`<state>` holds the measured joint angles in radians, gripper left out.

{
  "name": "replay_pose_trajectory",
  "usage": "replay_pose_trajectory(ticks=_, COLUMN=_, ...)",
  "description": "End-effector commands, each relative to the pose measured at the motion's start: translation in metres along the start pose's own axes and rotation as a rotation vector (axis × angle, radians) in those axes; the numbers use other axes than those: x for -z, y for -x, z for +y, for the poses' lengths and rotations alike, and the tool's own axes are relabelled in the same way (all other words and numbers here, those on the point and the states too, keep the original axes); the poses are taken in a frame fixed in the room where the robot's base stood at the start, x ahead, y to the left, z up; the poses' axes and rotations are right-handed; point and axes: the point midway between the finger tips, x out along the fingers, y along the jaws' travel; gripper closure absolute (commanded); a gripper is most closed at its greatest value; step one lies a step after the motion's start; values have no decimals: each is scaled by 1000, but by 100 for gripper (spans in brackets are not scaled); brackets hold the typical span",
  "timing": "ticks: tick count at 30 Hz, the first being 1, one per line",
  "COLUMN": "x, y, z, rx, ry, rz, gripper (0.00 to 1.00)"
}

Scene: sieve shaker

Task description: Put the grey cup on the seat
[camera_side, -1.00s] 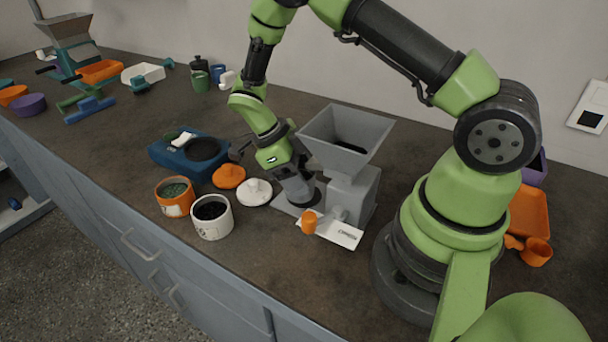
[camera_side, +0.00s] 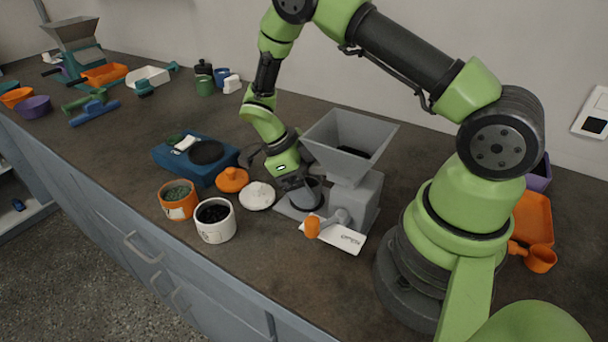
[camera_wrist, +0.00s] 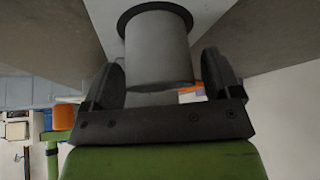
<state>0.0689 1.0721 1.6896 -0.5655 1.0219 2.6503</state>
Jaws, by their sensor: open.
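The grey cup (camera_side: 309,191) stands upright at the foot of the grey hopper machine (camera_side: 352,190). The seat, a black ring (camera_wrist: 126,21) on the machine's grey base plate, shows around the cup's far end in the wrist view, where the cup (camera_wrist: 158,55) appears to stand on it. My gripper (camera_wrist: 160,80) is open, with one finger on either side of the cup and a gap visible at each side. In the side view my gripper (camera_side: 293,182) is just left of the cup and hides part of it.
A white lid (camera_side: 257,196) and an orange lid (camera_side: 232,180) lie left of the base plate. A white jar (camera_side: 215,221), an orange jar (camera_side: 178,199) and a blue scale (camera_side: 180,158) stand farther left. An orange knob (camera_side: 313,227) sticks out in front of the machine.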

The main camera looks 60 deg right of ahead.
Motion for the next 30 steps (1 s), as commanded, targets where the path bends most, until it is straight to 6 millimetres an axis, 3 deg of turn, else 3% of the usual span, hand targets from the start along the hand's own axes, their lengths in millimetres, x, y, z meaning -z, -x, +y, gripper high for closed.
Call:
replay_pose_trajectory(ticks=5, x=0, y=18, z=-1, rx=4, ry=-1, rz=-5, gripper=16)
replay_pose_trajectory(ticks=15, x=0, y=92, z=0, rx=4, ry=0, rz=-7, gripper=16)
replay_pose_trajectory(ticks=23, x=1, y=120, z=0, rx=1, ry=4, rz=-3, gripper=16)
replay_pose_trajectory(ticks=26, x=6, y=131, z=2, rx=2, ry=60, rz=-32, gripper=16)
replay_pose_trajectory(ticks=30, x=29, y=162, z=11, rx=27, ry=308, rz=-152, gripper=16)
